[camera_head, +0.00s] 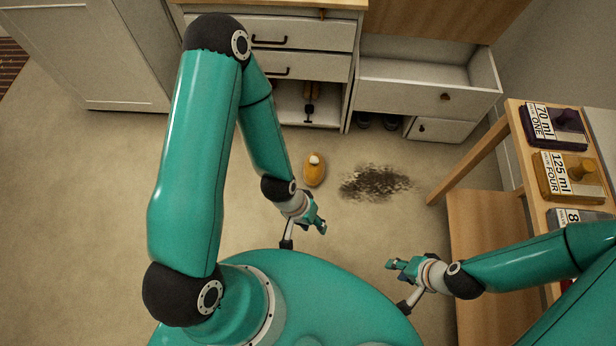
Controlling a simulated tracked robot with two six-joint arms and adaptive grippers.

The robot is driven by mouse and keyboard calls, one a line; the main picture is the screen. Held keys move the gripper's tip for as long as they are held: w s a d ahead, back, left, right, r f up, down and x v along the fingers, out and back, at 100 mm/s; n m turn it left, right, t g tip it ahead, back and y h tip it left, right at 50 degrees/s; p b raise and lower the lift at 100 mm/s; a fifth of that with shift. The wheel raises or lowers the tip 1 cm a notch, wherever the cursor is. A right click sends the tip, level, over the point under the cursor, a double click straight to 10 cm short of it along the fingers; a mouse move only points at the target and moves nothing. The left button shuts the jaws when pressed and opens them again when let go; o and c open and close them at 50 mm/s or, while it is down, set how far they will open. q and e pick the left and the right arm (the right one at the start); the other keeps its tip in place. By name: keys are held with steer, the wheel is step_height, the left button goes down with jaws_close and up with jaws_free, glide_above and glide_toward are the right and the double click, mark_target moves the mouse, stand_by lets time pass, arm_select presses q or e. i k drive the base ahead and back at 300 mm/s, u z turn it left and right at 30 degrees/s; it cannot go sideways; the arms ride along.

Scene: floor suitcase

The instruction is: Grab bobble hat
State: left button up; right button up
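The bobble hat (314,174) is orange-yellow with a pale bobble and lies on the floor in front of the drawers. My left gripper (319,224) is nearer to me than the hat, a short way below it in the picture, and does not touch it. My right gripper (393,265) is further right and nearer to me, apart from the hat. Nothing shows in either gripper. Both are too small in the picture to tell whether their fingers are open or shut.
A dark stain (375,183) marks the floor right of the hat. Behind stands a white drawer unit (300,34), with a pulled-out drawer (425,98) beside it.

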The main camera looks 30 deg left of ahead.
mark_target(314, 167)
steer(key=u, duration=0.65)
steer(key=i, duration=0.15)
steer(key=z, duration=1.85)
steer(key=k, duration=1.25)
steer(key=u, duration=1.2)
steer(key=i, duration=1.15)
steer(key=u, duration=0.7)
